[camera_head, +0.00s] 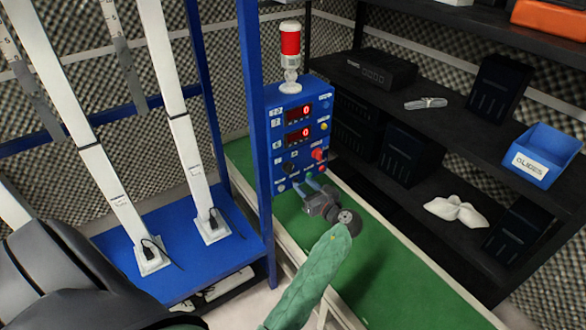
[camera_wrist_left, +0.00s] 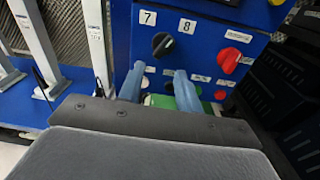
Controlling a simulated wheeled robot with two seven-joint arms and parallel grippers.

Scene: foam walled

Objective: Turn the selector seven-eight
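The selector seven-eight is a black knob (camera_wrist_left: 163,45) below the labels 7 and 8 on the blue control box. In the head view the small black knob (camera_head: 288,167) shows low on the box's front. My left gripper (camera_head: 305,180) is in front of the lower part of the box. In the left wrist view its two blue-grey fingers (camera_wrist_left: 159,74) are spread apart with a gap between them, just below the knob and not around it. Nothing is held. Whether the fingertips touch the panel cannot be told. My right gripper is not in view.
A red knob (camera_wrist_left: 230,60) sits right of the selector. The box (camera_head: 270,135) has two red displays and a red-and-white beacon (camera_head: 290,45). It stands on a green bench (camera_head: 370,270). A blue post (camera_head: 255,130) is close left, dark shelves (camera_head: 400,195) to the right.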

